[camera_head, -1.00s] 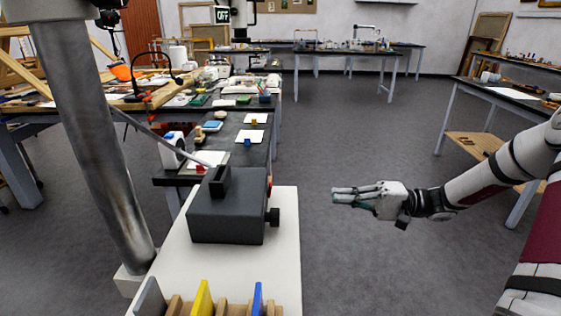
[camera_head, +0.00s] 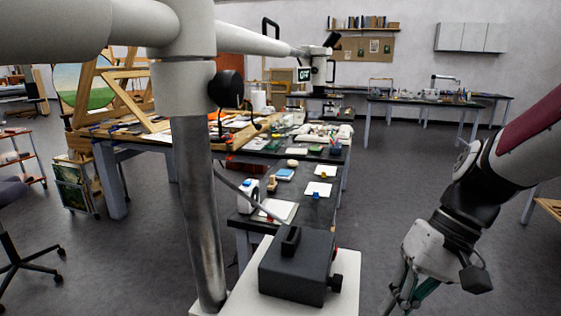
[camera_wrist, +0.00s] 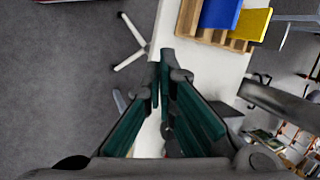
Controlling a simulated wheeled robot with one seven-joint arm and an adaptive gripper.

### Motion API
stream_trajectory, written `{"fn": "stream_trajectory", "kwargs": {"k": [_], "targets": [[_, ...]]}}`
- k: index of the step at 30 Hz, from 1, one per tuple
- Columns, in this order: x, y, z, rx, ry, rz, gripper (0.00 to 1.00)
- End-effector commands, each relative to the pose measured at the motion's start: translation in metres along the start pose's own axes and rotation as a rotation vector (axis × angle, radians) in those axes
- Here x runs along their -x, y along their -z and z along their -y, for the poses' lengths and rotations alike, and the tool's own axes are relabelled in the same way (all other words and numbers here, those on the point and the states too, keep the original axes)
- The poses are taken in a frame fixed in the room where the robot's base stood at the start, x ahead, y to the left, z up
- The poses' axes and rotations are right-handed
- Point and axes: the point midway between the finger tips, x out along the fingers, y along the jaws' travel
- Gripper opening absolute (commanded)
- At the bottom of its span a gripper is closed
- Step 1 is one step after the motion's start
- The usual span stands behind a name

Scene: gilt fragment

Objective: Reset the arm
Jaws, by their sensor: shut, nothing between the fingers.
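My gripper (camera_head: 403,302) hangs at the lower right of the head view, pointing down, with my white and dark red arm above it. Its fingertips run to the bottom edge of that view. In the wrist view my gripper (camera_wrist: 160,75) shows its dark green finger pads converging, shut with nothing between them. The gripper is to the right of the dark grey box (camera_head: 297,268) on the white stand and apart from it.
A thick metal post (camera_head: 196,200) with a white arm stands left of the box. A long worktable (camera_head: 318,210) holds papers and small objects behind it. In the wrist view a wooden rack (camera_wrist: 212,36) holds blue and yellow panels. Grey floor (camera_head: 385,190) is open between tables.

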Motion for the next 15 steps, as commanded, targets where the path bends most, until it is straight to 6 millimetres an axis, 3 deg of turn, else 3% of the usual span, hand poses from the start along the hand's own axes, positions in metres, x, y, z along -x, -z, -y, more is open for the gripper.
{"fn": "stream_trajectory", "kwargs": {"k": [1, 6, 15], "targets": [[0.010, -0.015, 0.006, 0.015, -0.063, -0.028, 0.00], [0.034, -0.054, 0.014, 0.039, -0.233, -0.134, 0.00], [0.075, -0.112, 0.020, 0.096, -0.409, -0.382, 0.00]]}}
